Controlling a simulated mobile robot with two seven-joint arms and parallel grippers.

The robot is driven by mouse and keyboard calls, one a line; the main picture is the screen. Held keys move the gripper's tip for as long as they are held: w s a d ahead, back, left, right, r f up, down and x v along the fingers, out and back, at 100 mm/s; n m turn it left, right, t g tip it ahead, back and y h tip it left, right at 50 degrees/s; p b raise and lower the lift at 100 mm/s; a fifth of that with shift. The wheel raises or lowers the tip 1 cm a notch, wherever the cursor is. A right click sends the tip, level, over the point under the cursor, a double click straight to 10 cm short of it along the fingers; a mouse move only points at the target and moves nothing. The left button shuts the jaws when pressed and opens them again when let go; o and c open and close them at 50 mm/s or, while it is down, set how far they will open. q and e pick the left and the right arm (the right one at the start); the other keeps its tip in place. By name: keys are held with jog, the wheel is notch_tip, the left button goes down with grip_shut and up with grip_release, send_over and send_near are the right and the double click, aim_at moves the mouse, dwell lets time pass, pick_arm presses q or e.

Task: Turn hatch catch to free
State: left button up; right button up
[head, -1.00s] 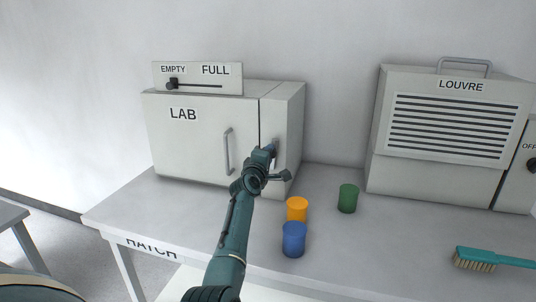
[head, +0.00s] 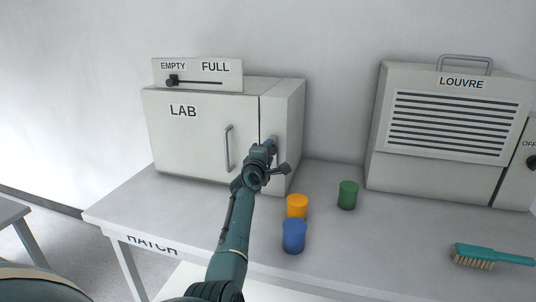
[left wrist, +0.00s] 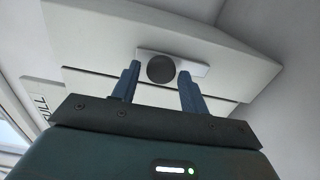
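The catch (left wrist: 161,69) is a dark round knob on a short pale bar, seen in the left wrist view on the pale front of the cabinet marked LAB (head: 190,140). In the head view my gripper mostly hides it, at the narrow panel right of the door. My left gripper (left wrist: 160,72) is open, with one blue finger on each side of the knob. I cannot tell whether the fingers touch it. In the head view the left gripper (head: 271,146) reaches up to this panel. My right gripper is not in view.
Orange (head: 297,206), blue (head: 294,236) and green (head: 348,195) cups stand right of my arm. A teal brush (head: 492,256) lies at the right. The LOUVRE unit (head: 450,125) stands at the back right. A slider panel (head: 197,76) sits atop the LAB cabinet. The table's left front is clear.

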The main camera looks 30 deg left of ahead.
pick_arm(q)
jog(key=shift+o, duration=0.6)
jog(key=v, duration=1.3)
jog(key=shift+p, duration=0.3)
jog(key=shift+s+d, duration=0.1)
